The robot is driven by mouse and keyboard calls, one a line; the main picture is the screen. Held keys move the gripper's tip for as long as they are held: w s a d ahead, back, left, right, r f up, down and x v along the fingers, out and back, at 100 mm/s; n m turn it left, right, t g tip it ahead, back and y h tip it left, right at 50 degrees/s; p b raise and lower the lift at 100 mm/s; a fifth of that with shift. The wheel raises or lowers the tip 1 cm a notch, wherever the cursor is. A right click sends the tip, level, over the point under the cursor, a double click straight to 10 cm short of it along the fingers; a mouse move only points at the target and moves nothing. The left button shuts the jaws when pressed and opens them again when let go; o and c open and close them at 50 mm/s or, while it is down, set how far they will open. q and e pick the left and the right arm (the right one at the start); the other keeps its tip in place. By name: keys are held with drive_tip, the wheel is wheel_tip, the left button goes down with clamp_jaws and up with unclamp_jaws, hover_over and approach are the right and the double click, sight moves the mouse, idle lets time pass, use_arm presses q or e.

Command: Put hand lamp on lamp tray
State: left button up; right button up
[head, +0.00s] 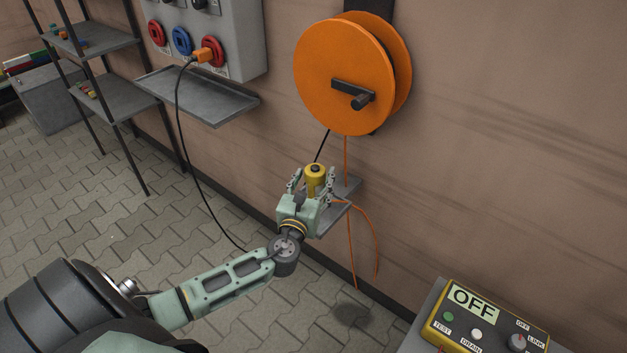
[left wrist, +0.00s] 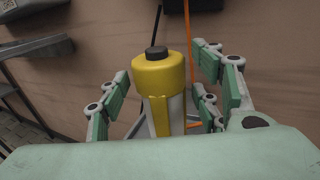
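The hand lamp, a yellow cylinder with a black cap (head: 315,180), stands upright between the fingers of my left gripper (head: 311,187). In the left wrist view the lamp (left wrist: 160,85) shows a yellow top and a paler lower body. The fingers are spread on both sides of it, with a gap visible at least on the right. The lamp tray, a small grey wall shelf (head: 347,187), is just behind and below the gripper and partly hidden. I cannot tell whether the lamp's base touches it. My right gripper is not in view.
An orange cable reel (head: 345,75) hangs on the wall above, with orange cord (head: 352,250) dangling past the tray. A socket panel (head: 215,35) and grey shelf (head: 200,95) are at left. A yellow control box reading OFF (head: 485,320) is at lower right.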

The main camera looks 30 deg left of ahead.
use_arm(q)
drive_tip(key=shift+r, duration=0.25)
drive_tip(key=p+v, duration=0.2)
drive_tip(key=v, duration=1)
drive_tip(key=s+a+f+n+g+h, duration=0.1)
drive_tip(key=s+f+n+g, duration=0.3)
drive_tip(key=f, duration=0.8)
drive_tip(key=s+f+n+g, duration=0.3)
drive_tip(key=s+f+n, duration=0.25)
drive_tip(key=f, duration=0.55)
drive_tip(key=s+a+f+n+g+h, duration=0.1)
drive_tip(key=s+f+n+g, duration=0.3)
drive_tip(key=f, duration=0.8)
drive_tip(key=s+d+f+n+g+h, duration=0.1)
drive_tip(key=s+d+f+n, duration=0.3)
drive_tip(key=s, duration=0.5)
drive_tip(key=s+d+f+n+g+h, duration=0.1)
drive_tip(key=s+d+f+n, duration=0.3)
drive_tip(key=s, duration=0.5)
drive_tip(key=s+d+f+n+g+h, duration=0.1)
drive_tip(key=s+d+f+n+g, duration=0.2)
drive_tip(key=s+f+n, duration=0.4)
drive_tip(key=shift+s+d+n+h, duration=0.3)
drive_tip(key=shift+s+d+n, duration=0.25)
drive_tip(key=shift+s+n, duration=0.3)
